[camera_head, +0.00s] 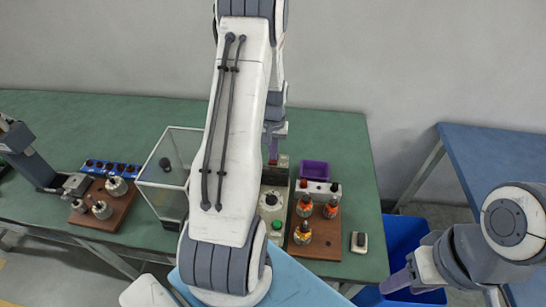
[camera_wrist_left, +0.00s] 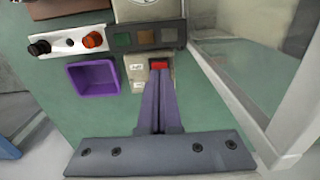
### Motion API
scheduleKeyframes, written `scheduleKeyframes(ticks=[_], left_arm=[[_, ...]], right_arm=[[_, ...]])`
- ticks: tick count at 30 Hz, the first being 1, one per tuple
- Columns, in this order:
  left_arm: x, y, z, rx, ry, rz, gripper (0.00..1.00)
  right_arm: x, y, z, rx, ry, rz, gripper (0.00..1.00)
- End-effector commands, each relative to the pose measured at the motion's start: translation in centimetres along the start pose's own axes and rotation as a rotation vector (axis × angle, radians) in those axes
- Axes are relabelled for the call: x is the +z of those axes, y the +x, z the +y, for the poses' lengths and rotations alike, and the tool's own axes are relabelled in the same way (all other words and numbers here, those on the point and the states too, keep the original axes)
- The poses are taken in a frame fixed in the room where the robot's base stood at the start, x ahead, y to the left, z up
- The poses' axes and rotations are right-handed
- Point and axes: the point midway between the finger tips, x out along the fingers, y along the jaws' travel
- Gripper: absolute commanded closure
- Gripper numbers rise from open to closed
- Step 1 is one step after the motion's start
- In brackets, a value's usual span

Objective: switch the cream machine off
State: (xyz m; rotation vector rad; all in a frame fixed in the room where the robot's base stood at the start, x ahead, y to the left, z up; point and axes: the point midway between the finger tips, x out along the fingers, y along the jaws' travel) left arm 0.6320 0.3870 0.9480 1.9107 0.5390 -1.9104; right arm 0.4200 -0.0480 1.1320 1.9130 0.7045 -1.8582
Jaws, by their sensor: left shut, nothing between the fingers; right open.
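The cream machine (camera_head: 268,215) stands on the green table, partly hidden behind my own arm in the head view. A black knob and a green button show on its top. In the left wrist view, a red switch (camera_wrist_left: 159,64) sits on a cream part of the machine (camera_wrist_left: 136,75) with small white labels. My left gripper (camera_wrist_left: 161,78) is shut and empty, its fingertips right at the red switch; I cannot tell whether they touch. It also shows in the head view (camera_head: 273,150) above the machine's far end. My right gripper (camera_head: 398,284) is open and empty at the lower right, away from the machine.
A clear-walled box (camera_head: 160,185) stands left of the machine. A brown board (camera_head: 318,238) with orange-topped spools, a purple bin (camera_head: 314,170) and a small switch box (camera_head: 359,242) lie to the right. A blue tub (camera_head: 402,238) stands beyond the table's right edge.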

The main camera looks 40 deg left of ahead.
Motion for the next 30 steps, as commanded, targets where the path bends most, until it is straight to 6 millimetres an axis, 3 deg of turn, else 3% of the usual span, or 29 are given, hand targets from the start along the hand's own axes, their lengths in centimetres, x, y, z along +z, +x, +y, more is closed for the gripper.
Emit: scheduleKeyframes(ticks=[30], left_arm=[[0.0, -7.2, 0.0, 0.0, 0.0, -0.001, 1.0]], right_arm=[[-0.3, -5.9, -0.4, 0.0, 0.0, 0.0, 0.5]])
